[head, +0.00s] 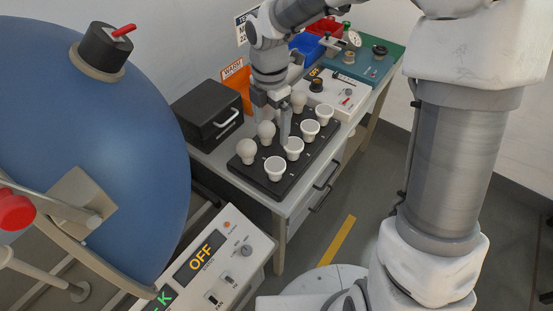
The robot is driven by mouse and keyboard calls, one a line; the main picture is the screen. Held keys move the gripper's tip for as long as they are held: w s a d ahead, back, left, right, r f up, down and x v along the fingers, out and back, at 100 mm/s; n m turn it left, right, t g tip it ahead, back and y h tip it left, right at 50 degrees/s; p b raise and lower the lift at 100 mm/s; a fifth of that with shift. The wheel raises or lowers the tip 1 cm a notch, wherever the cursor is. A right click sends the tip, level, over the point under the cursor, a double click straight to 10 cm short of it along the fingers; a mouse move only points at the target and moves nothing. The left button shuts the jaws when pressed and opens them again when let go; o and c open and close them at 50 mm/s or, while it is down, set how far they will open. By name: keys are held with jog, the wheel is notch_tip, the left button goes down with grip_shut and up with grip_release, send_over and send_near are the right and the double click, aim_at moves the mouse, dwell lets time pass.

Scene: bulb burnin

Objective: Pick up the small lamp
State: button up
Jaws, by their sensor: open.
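A black tray (237,167) on the bench holds two rows of white lamps. The left row has round bulbs: a near one (247,149), a second one (266,130) and a far one (299,101). The right row has wide, flat-topped lamps, the nearest (275,169) at the front corner. Which one is the small lamp is not clear from this view. My gripper (275,124) points down over the middle of the tray with open fingers, between the second and far round bulbs. The fingers hide the spot between them, so I cannot tell whether a lamp stands there.
A black box (206,112) with a handle stands left of the tray. A white control unit (338,94) stands behind it, with blue (307,45) and red bins farther back. A large blue sphere (100,130) and an "OFF" panel (203,255) fill the left foreground.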

jog(key=b, duration=0.1)
send_near(275, 165)
jog(key=f, duration=0.3)
jog(key=a+f, duration=0.1)
jog(key=f, duration=0.1)
jog(key=shift+w+f, duration=0.1)
jog(key=shift+d+f+b, duration=0.2)
jog(key=shift+d+f, duration=0.05)
jog(key=shift+f, duration=1.1)
jog(key=shift+d+f+b, duration=0.15)
jog(key=shift+d+f, duration=0.05)
jog(key=shift+f, duration=1.1)
jog(key=c, duration=1.3)
